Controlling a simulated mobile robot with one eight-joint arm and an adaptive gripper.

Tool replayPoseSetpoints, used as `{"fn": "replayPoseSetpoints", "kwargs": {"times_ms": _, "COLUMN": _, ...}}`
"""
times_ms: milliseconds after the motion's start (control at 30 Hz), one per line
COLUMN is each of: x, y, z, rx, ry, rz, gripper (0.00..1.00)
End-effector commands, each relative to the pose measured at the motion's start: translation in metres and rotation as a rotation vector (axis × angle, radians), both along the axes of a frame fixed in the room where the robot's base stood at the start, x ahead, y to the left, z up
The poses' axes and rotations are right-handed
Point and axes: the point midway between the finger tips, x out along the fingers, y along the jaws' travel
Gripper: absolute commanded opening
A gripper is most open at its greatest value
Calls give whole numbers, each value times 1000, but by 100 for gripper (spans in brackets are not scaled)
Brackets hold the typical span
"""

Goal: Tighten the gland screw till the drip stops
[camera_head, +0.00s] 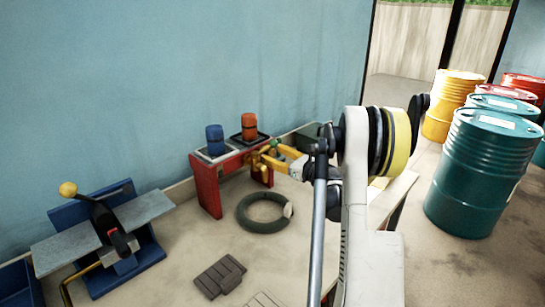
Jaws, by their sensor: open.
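My gripper (277,157) reaches left from my arm to the right end of a red stand (206,188). Its yellow fingers are open, around or just beside a small brass-coloured fitting (257,162) on the stand; I cannot tell which. A small green knob (274,143) shows just above the fingers. The gland screw and any drip are too small or too hidden to make out.
A blue container (215,138) and an orange one (249,126) stand on the red stand. A blue-framed device with a yellow knob (68,189) is at left. Several drums (480,175) stand at right.

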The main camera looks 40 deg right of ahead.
Motion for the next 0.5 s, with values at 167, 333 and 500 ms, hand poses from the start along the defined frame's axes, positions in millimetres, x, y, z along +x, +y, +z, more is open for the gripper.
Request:
{"fn": "replayPoseSetpoints", "kwargs": {"times_ms": 167, "x": 5, "y": 0, "z": 0, "rx": 0, "ry": 0, "rz": 0, "gripper": 57}}
{"fn": "replayPoseSetpoints", "kwargs": {"times_ms": 333, "x": 5, "y": 0, "z": 1, "rx": 1, "ry": 0, "rz": 0, "gripper": 57}}
{"fn": "replayPoseSetpoints", "kwargs": {"times_ms": 500, "x": 5, "y": 0, "z": 1, "rx": 1, "ry": 0, "rz": 0, "gripper": 6}}
